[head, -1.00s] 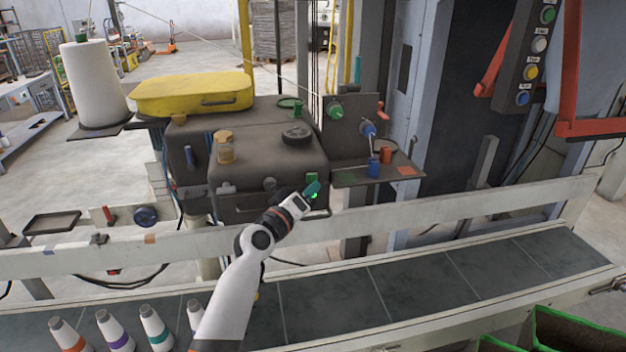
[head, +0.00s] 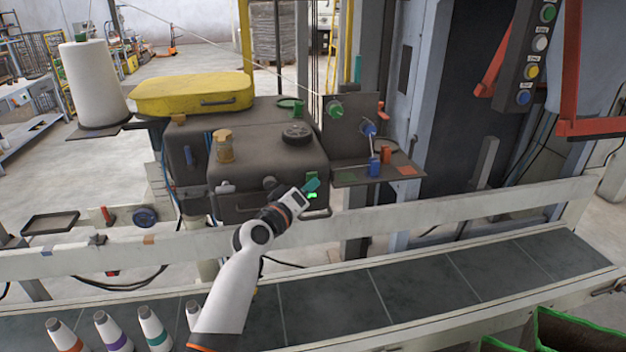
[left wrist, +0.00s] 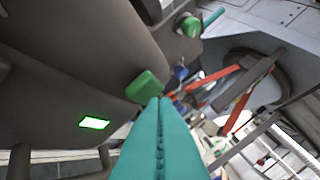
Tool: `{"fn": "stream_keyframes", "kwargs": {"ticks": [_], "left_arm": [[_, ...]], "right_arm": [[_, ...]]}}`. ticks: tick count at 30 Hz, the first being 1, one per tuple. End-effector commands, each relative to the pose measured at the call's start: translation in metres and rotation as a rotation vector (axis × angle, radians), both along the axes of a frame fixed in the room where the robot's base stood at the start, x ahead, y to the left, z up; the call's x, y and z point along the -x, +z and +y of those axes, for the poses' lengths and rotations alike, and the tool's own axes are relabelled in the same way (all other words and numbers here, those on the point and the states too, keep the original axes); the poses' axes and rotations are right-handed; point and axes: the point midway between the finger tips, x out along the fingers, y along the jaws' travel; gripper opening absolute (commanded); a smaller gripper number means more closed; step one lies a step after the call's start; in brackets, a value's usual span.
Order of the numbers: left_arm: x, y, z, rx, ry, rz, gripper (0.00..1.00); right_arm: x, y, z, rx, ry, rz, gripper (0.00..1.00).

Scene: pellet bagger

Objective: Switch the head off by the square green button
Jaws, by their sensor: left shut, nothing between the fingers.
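The sewing head (head: 260,155) is a dark grey box beyond the conveyor. On its right front, the square green button (head: 311,176) shows just above my left gripper's fingertips (head: 312,186). A lit green lamp (head: 312,195) glows below them. In the left wrist view the green button (left wrist: 145,86) sticks out from the dark housing, and the bright lamp (left wrist: 94,123) is to its lower left. My left gripper's teal fingers (left wrist: 160,101) are shut and empty, tips overlapping the button's lower right edge. I cannot tell whether they touch it. My right gripper is not in view.
A green knob (head: 334,110) and a blue knob (head: 368,129) sit on a plate to the right, above a small shelf (head: 350,180). A pale rail (head: 420,221) crosses before the machine. Several thread cones (head: 110,332) stand on the conveyor (head: 410,290).

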Motion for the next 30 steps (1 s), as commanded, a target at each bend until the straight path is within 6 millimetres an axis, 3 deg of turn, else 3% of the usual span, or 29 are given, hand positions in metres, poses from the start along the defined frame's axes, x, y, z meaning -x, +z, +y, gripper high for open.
{"fn": "stream_keyframes", "kwargs": {"ticks": [30], "left_arm": [[-0.0057, 0.0009, 0.0017, 0.000, 0.001, -0.001, 0.00]], "right_arm": [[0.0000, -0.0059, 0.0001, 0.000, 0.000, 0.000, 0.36]]}}
